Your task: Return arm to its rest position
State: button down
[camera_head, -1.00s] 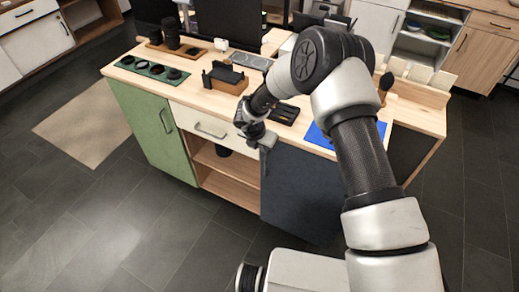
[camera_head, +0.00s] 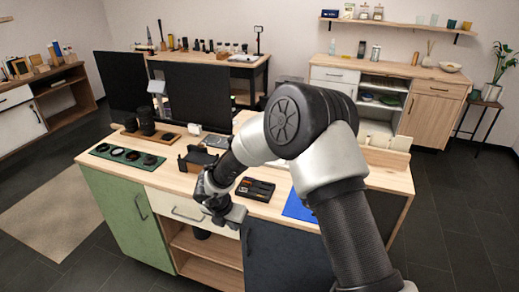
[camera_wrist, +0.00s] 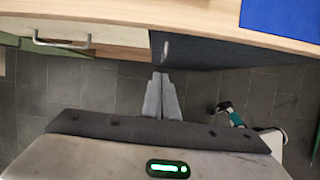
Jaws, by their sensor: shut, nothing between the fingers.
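My arm is bent, with the elbow high over the tabletop and the forearm sloping down to the left. The forearm hides part of the table's middle.
A dark tray (camera_head: 255,189), a blue mat (camera_head: 300,206), a black holder (camera_head: 197,159) and a green strip with round dark parts (camera_head: 128,156) lie on the tabletop. Monitors (camera_head: 210,98) stand behind. A teal and black object (camera_wrist: 230,114) shows near the floor.

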jog(key=w+r+n+t+y+p, duration=0.15)
jog(key=w+r+n+t, duration=0.4)
jog(key=r, duration=0.95)
jog(key=s+d+r+n+y+p, duration=0.1)
jog(key=s+d+r+n+y, duration=0.15)
jog(key=r+n, duration=0.65)
jog(key=s+d+r+n+y+p, duration=0.1)
jog(key=s+d+r+n+y, duration=0.15)
jog(key=r+n, duration=0.7)
jog(key=s+d+r+n+g+h+p, duration=0.1)
jog(key=s+d+r+n+g+h, duration=0.1)
jog(key=s+d+n, duration=0.5)
jog(key=s+d+r+n+g+h+p, duration=0.1)
jog(key=s+d+r+n+g+h, duration=0.1)
jog(key=s+d+n, duration=0.6)
jog(key=s+d+h, duration=0.1)
jog(key=s+d, duration=0.6)
jog(key=s, duration=0.4)
jog(key=shift+d+r, duration=0.3)
jog(key=shift+s, duration=0.1)
